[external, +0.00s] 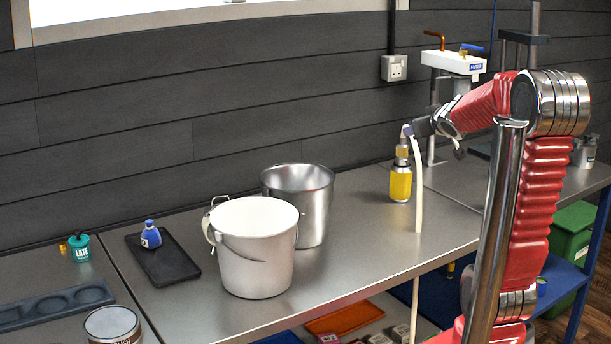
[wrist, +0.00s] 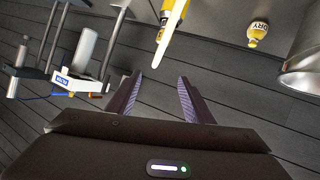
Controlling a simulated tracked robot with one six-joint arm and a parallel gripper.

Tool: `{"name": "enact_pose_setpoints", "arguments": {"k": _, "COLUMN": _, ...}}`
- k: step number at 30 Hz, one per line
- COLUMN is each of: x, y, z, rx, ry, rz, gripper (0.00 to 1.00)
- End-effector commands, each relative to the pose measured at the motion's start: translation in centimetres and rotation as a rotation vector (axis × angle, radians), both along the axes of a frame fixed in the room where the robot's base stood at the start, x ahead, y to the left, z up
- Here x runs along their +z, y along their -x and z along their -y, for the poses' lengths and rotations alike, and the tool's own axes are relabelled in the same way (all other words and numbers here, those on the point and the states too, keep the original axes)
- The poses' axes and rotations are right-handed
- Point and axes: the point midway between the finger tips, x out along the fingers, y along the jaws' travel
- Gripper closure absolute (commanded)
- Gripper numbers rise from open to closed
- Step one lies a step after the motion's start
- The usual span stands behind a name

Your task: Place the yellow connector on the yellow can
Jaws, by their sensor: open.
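The yellow can (external: 400,184) stands upright on the steel worktop, left of the pale hose. The brass-yellow connector (external: 402,153) shows directly above the can's grey top and looks seated on it, though exact contact is hard to tell. In the wrist view the can (wrist: 166,10) is cut by the top edge, with the connector (wrist: 162,34) below it, partly behind the hose. My gripper (external: 408,131) is just above the connector. In the wrist view its two purple fingers (wrist: 158,92) are apart with nothing between them.
A steel pot (external: 312,190) and white bucket (external: 255,270) stand left of the can. A filter unit (external: 453,63) stands behind my arm. A yellow-capped bottle (wrist: 257,34) shows in the wrist view. A blue bottle (external: 151,236) sits on a black tray (external: 178,266).

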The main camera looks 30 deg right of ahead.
Motion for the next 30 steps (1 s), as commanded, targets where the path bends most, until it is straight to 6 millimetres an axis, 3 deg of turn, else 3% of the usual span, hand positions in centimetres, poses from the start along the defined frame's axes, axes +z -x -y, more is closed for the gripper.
{"name": "enact_pose_setpoints", "arguments": {"k": 5, "x": -1.2, "y": 3.7, "z": -4.7, "rx": -0.029, "ry": -0.046, "rz": -0.111, "gripper": 0.53}}
{"name": "enact_pose_setpoints", "arguments": {"k": 10, "x": -3.6, "y": 8.0, "z": -9.9, "rx": -0.009, "ry": -0.121, "rz": -0.253, "gripper": 0.53}}
{"name": "enact_pose_setpoints", "arguments": {"k": 18, "x": -8.0, "y": 16.5, "z": -19.5, "rx": 0.15, "ry": -0.254, "rz": -0.513, "gripper": 0.53}}
{"name": "enact_pose_setpoints", "arguments": {"k": 21, "x": -9.0, "y": 19.0, "z": -22.0, "rx": 0.211, "ry": -0.289, "rz": -0.585, "gripper": 0.53}}
{"name": "enact_pose_setpoints", "arguments": {"k": 25, "x": -9.6, "y": 20.6, "z": -23.4, "rx": 0.252, "ry": -0.309, "rz": -0.63, "gripper": 0.53}}
{"name": "enact_pose_setpoints", "arguments": {"k": 30, "x": -9.7, "y": 20.7, "z": -23.5, "rx": 0.254, "ry": -0.311, "rz": -0.634, "gripper": 0.53}}
